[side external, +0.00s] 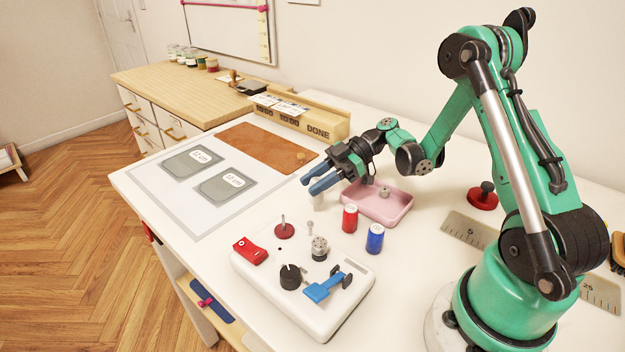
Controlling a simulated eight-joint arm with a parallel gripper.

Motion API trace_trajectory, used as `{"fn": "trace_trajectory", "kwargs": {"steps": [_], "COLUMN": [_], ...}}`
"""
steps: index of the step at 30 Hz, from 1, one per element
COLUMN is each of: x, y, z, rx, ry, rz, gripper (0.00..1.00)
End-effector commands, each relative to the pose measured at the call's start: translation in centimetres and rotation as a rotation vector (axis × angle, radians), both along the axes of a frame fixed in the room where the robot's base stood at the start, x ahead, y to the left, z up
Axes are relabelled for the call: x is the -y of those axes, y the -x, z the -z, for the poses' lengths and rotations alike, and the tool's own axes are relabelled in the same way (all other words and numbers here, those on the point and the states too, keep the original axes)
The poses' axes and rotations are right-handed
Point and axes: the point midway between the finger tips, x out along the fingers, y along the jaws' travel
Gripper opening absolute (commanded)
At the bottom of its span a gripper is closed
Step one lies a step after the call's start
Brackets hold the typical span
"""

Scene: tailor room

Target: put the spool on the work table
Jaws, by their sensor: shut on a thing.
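My gripper (315,183), with blue fingers, is low over the middle of the white work table (205,258), left of the pink tray. It is shut on a pale, whitish spool (318,202), which shows just below the fingers. The fingers hide its upper part, and I cannot tell whether its bottom touches the table. A red spool (350,218) and a blue spool (375,238) stand upright on the table, in front of the tray.
The pink tray (404,211) holds a small grey part (384,192). A white device (330,320) with knobs and a blue lever stands in front. A brown mat (262,148), grey pads (228,186) and a wooden box (300,118) lie behind. A red-based pin (483,197) is at right.

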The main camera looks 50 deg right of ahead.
Motion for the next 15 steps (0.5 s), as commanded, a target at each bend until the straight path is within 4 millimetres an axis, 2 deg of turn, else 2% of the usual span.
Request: {"fn": "trace_trajectory", "kwargs": {"steps": [3,6,15], "x": [0.0,0.0,0.0], "y": [-0.1,0.0,0.0], "z": [1.6,2.4,2.5], "rx": [0.000,0.000,0.000], "ry": [0.000,0.000,0.000], "rz": [0.000,0.000,0.000], "gripper": [0.00,0.00,0.00]}}
